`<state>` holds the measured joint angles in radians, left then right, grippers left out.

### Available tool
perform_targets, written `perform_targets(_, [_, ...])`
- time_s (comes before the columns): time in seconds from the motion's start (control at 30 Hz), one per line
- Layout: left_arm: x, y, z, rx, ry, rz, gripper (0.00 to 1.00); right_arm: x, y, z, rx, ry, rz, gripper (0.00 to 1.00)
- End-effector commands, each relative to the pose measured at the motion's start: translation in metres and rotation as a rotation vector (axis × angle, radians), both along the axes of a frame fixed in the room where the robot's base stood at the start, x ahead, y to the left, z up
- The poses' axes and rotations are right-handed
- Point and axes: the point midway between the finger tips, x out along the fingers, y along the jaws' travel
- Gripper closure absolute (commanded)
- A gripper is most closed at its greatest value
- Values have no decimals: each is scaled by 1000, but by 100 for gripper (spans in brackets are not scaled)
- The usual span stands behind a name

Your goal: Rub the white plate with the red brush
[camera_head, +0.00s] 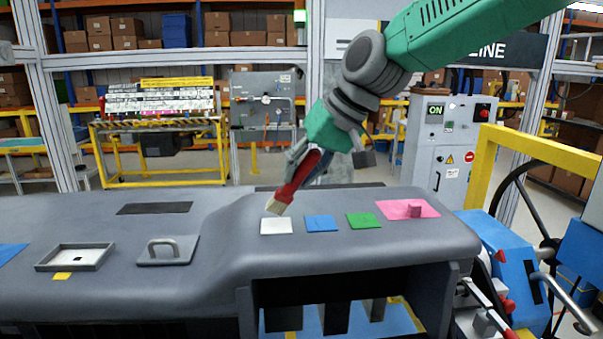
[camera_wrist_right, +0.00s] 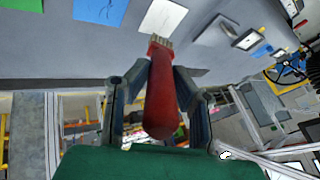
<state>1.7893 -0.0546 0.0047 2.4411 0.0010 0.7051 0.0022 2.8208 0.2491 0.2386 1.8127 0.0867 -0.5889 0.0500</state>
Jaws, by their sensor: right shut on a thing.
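The white plate (camera_head: 276,226) lies flat on the grey dashboard in the head view, left of the blue plate. It also shows at the top of the right wrist view (camera_wrist_right: 163,17). My right gripper (camera_head: 304,170) is shut on the red brush (camera_head: 292,187), which is tilted with its pale bristles down. The bristle end is at the white plate's back edge; I cannot tell whether it touches. In the right wrist view the brush (camera_wrist_right: 160,95) sits between both fingers, bristles toward the white plate. My left gripper is not in view.
A blue plate (camera_head: 321,223), a green plate (camera_head: 364,220) and a pink plate with a knob (camera_head: 408,209) lie to the right. A grey plate with a handle (camera_head: 167,250) and a shallow tray (camera_head: 75,257) lie to the left. The dashboard between them is clear.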

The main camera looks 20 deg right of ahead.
Motion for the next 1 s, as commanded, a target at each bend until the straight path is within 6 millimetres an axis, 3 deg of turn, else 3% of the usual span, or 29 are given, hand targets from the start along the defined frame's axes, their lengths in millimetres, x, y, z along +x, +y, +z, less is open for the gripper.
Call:
perform_targets(0.73, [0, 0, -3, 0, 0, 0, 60, -2, -1, -7, 1, -1, 0, 100])
perform_targets(1.0, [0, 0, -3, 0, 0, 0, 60, -23, 5, -5, 1, -2, 0, 100])
